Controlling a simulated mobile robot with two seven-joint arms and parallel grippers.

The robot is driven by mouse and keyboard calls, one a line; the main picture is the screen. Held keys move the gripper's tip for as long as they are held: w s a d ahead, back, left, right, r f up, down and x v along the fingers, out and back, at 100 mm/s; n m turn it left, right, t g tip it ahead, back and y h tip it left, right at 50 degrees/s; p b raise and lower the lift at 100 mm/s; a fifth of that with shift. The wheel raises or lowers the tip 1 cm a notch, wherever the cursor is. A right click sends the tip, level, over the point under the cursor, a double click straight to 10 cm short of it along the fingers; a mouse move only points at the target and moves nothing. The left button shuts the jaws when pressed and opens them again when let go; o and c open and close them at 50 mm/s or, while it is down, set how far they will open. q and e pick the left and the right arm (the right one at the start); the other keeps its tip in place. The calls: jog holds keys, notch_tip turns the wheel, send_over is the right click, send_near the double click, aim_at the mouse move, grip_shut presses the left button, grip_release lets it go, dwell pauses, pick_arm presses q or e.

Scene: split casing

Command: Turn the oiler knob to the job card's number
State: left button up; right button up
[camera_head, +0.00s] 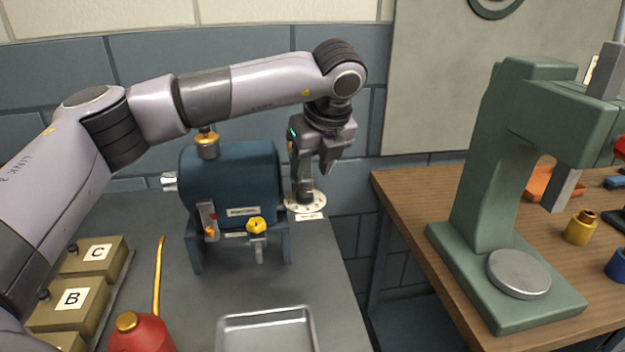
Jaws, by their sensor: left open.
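A round white dial plate (318,201) with markings sits at the right end of the blue casing (238,172), and a dark upright knob (304,187) stands at its middle. I take this to be the oiler knob; its number marks are too small to read. My left gripper (310,168) comes down from above with its fingers open, just over or beside the knob. I cannot tell whether a finger touches it. A small white label (311,217) lies in front of the dial, its text unreadable. I cannot make out a job card. My right gripper is not in view.
A red oil can (143,334) with a brass spout and a metal tray (266,313) stand in front. Tan boxes marked B (70,310) and C (97,262) are at left. A green press (478,190) stands on the wooden table (410,200) at right, beyond a gap.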

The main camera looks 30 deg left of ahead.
aim_at(305, 192)
pick_arm(q)
jog(key=p+x, duration=0.1)
jog(key=x, duration=0.5)
jog(key=shift+s+f, duration=0.1)
jog(key=shift+f, duration=0.05)
jog(key=shift+c, duration=0.3)
